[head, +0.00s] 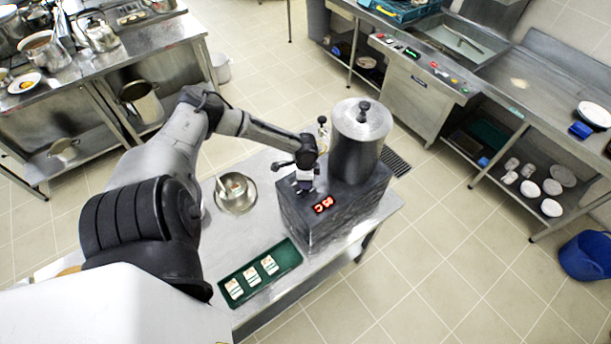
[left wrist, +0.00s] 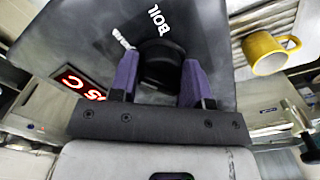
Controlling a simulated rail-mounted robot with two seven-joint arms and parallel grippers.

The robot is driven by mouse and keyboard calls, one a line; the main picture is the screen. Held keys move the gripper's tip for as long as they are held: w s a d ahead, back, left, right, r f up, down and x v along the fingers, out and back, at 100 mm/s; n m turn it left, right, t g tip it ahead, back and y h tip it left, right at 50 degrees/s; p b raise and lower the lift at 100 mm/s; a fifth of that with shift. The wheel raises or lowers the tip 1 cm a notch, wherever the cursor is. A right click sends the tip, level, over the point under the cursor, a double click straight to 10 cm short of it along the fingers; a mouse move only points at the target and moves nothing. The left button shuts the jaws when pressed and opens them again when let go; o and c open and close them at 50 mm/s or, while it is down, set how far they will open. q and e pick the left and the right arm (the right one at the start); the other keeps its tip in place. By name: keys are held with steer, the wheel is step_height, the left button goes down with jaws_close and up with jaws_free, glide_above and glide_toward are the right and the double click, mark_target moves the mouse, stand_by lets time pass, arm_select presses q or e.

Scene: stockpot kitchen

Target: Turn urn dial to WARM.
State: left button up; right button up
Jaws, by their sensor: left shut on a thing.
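The urn (head: 357,148) is a steel cylinder with a black lid knob on a dark box base (head: 330,222). A red display (head: 323,204) glows on the base and ends in C; its digits are hard to read. In the left wrist view, the round black dial (left wrist: 160,62) sits between the purple fingers of my left gripper (left wrist: 160,88), which is shut on it. A white mark (left wrist: 122,40) shows at the dial's upper left, and the word BOIL (left wrist: 160,18) above it. No WARM label is visible. In the head view my left gripper (head: 305,182) hides the dial.
A green tray (head: 260,274) with several white cards lies in front of the urn. A steel bowl (head: 236,193) stands left of it. A yellow mug (left wrist: 268,53) shows in the left wrist view. A drip grate (head: 396,162) lies right of the urn.

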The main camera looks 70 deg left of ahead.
stand_by(0.3)
arm_select(q)
steer(key=o, duration=0.9)
steer(key=shift+o, duration=0.2)
steer(key=shift+r, duration=0.1)
step_height(320, 180, up, 14)
steer(key=b, duration=0.1)
stand_by(0.5)
